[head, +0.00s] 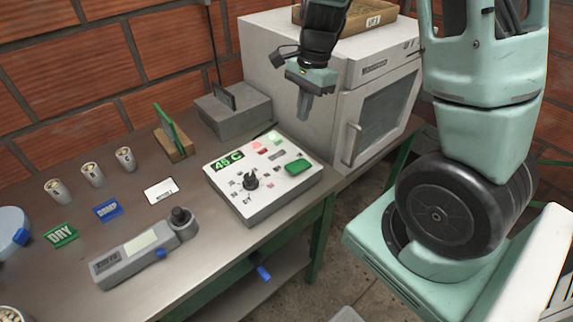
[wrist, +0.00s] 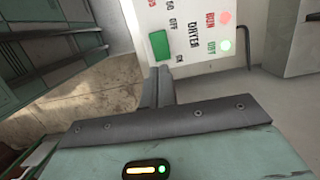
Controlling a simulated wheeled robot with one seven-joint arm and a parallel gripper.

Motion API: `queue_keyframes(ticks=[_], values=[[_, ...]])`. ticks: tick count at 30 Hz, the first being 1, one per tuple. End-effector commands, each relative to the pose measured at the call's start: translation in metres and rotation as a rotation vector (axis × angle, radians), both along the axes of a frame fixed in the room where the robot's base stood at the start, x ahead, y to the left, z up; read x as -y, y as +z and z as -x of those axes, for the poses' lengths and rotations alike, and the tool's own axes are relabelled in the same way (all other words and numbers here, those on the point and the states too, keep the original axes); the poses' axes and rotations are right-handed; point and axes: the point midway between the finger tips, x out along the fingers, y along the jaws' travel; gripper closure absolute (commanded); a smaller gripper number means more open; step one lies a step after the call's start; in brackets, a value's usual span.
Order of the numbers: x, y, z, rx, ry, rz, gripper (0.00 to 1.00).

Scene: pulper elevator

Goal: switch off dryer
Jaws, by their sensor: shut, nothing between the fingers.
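The white control panel (head: 232,201) stands on the bench, with a green "45 C" display (head: 227,161) and a black knob (head: 250,180). The green dryer switch (head: 298,166) is near its right edge. In the wrist view the switch (wrist: 160,45) sits beside the words OFF, DRYER and ON. I cannot tell which way it is tipped. A pinkish-red lamp (wrist: 224,17) and a green lamp (wrist: 225,46) look bright. My gripper (head: 302,116) is shut and empty, fingers pointing down, above the panel's back right side. Its fingertips (wrist: 158,70) appear just below the switch in the wrist view, apart from it.
A white oven-like cabinet (head: 290,58) with a glass door stands behind, a box (head: 352,18) on top. A grey block (head: 236,114) is behind the panel. A handheld meter (head: 125,262), cups (head: 92,174) and DRY and DAMP cards (head: 108,208) lie left.

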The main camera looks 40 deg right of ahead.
Motion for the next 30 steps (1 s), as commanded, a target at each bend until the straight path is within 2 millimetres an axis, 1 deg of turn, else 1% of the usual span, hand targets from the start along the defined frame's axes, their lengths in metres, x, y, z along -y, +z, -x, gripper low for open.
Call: queue_keyframes(ticks=[7,11,14,24,30], values=[[-0.001,-0.001,0.0,0.0,0.005,0.0,1.0],[-0.003,-0.009,0.0,-0.001,0.006,-0.001,1.0],[-0.005,-0.023,0.001,-0.004,0.007,-0.001,1.0],[-0.018,-0.092,0.002,-0.004,0.007,-0.002,1.0],[-0.023,-0.122,0.002,-0.003,0.006,-0.002,1.0]])
